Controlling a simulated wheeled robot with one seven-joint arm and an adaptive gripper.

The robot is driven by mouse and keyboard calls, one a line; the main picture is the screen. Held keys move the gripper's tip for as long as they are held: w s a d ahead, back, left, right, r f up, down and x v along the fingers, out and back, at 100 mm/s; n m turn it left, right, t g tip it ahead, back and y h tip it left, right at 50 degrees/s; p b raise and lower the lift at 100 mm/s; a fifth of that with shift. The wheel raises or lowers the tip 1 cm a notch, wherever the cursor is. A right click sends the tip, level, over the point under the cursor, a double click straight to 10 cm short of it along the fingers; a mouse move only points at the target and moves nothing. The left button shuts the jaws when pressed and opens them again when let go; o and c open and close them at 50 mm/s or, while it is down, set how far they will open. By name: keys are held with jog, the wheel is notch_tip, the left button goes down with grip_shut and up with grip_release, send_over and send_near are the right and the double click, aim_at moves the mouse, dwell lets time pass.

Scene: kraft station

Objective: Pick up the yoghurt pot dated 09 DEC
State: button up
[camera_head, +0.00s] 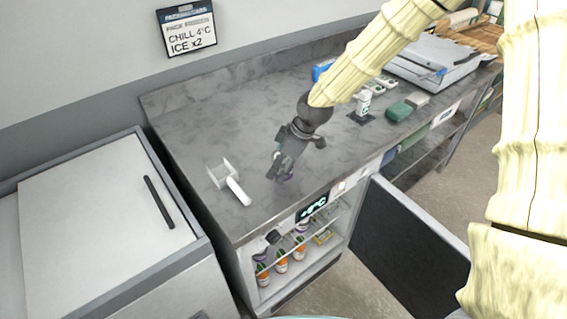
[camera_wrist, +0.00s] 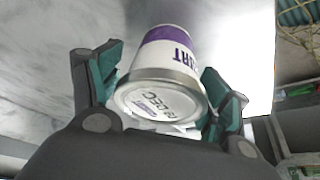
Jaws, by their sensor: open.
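A white and purple yoghurt pot (camera_wrist: 163,69) is between the two fingers of my gripper (camera_wrist: 160,95) in the wrist view. Its end facing the camera bears a printed date that ends in DEC; the day number is not clearly legible. The fingers stand open on either side of the pot, and I cannot tell whether they touch it. In the head view my gripper (camera_head: 278,168) is over the grey counter, near its front edge; only a small purple patch shows by the fingers there.
Below the counter (camera_head: 190,125) an open fridge compartment (camera_head: 335,250) holds several orange-labelled bottles (camera_head: 281,262); its dark door (camera_head: 405,245) swings out to the right. A white scoop-like tool (camera_head: 236,190) lies left of my gripper. A lidded chest (camera_head: 95,230) stands at left.

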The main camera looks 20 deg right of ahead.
jog(key=shift+w+a+f, duration=0.15)
jog(key=shift+a+f, duration=0.05)
jog(key=shift+f, duration=0.45)
jog(key=c, duration=0.9)
